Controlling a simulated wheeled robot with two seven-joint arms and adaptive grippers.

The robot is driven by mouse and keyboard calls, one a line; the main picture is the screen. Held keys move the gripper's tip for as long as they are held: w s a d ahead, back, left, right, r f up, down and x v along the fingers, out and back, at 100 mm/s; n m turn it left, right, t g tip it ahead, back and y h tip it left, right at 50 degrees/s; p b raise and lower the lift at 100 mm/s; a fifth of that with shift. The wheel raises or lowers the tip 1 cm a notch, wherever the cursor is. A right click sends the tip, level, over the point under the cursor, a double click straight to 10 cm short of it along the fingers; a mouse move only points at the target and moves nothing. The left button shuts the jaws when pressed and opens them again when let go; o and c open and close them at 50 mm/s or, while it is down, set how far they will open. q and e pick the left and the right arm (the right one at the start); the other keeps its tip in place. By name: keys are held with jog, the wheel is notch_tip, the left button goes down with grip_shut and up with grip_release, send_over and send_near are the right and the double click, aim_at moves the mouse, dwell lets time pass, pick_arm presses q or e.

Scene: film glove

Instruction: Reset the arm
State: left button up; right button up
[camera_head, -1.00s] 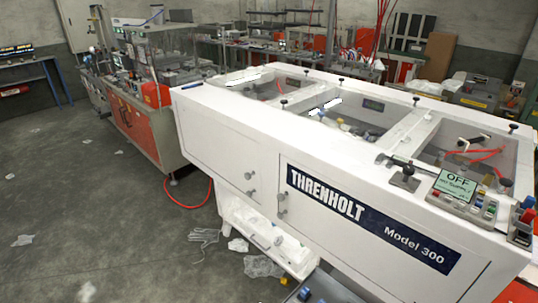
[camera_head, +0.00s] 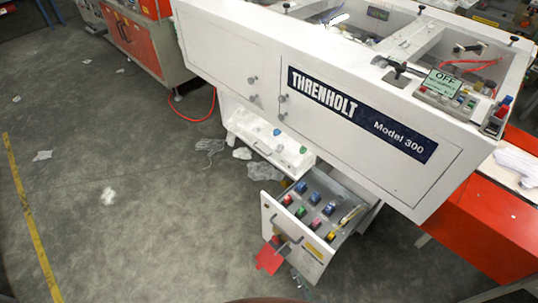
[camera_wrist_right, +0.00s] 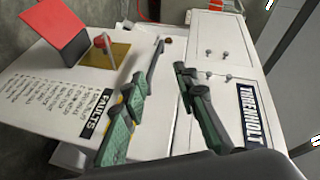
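My right gripper (camera_wrist_right: 169,58) is in the right wrist view, with two dark fingers carrying green pads. The fingers stand apart with nothing between them. Behind them is a white panel with a "FAULTS" label (camera_wrist_right: 95,115), a red flap (camera_wrist_right: 55,29) and a red knob on a yellow plate (camera_wrist_right: 112,52). I see no clear fingertips of either gripper in the head view; dark shapes cut its bottom edge. My left gripper is not in view. The white Threnholt machine (camera_head: 230,60) fills the upper middle of the head view.
An open drawer (camera_head: 290,232) with several coloured items juts out below the machine, a red piece (camera_head: 270,257) at its front. A white tray (camera_head: 255,135) is above it. Crumpled film (camera_head: 264,172) and a glove (camera_head: 209,147) lie on the floor.

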jog(key=d+n+g+h, duration=0.4)
jog(key=d+n+g, duration=0.1)
jog(key=d, duration=0.7)
jog(key=s+d+r+n+g+h, duration=0.2)
jog(key=s+d+r+g, duration=0.15)
jog(key=s+d, duration=0.35)
jog(key=s+d+r+n+g+h, duration=0.1)
jog(key=s+d+r+n+g, duration=0.15)
jog(key=s+d+g, duration=0.4)
jog(key=s+a+f+t+p, duration=0.1)
jog(key=s+f, duration=0.1)
jog(key=f, duration=1.1)
jog(key=s+a+f+t+p, duration=0.1)
jog(key=s+a+f, duration=0.15)
jog(key=f, duration=1.15)
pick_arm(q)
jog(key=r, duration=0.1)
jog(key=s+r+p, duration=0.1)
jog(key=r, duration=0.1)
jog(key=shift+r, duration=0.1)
pick_arm(e)
jog(key=s+f, duration=0.8)
jog(key=s, duration=0.2)
jog(key=s+f+n+g, duration=0.1)
jog(key=s+f, duration=0.6)
jog(key=s, duration=0.3)
jog(key=shift+d+f+y, duration=0.4)
jog(key=shift+d, duration=0.05)
jog(key=shift+s+n, duration=0.1)
jog(key=shift+n, duration=0.15)
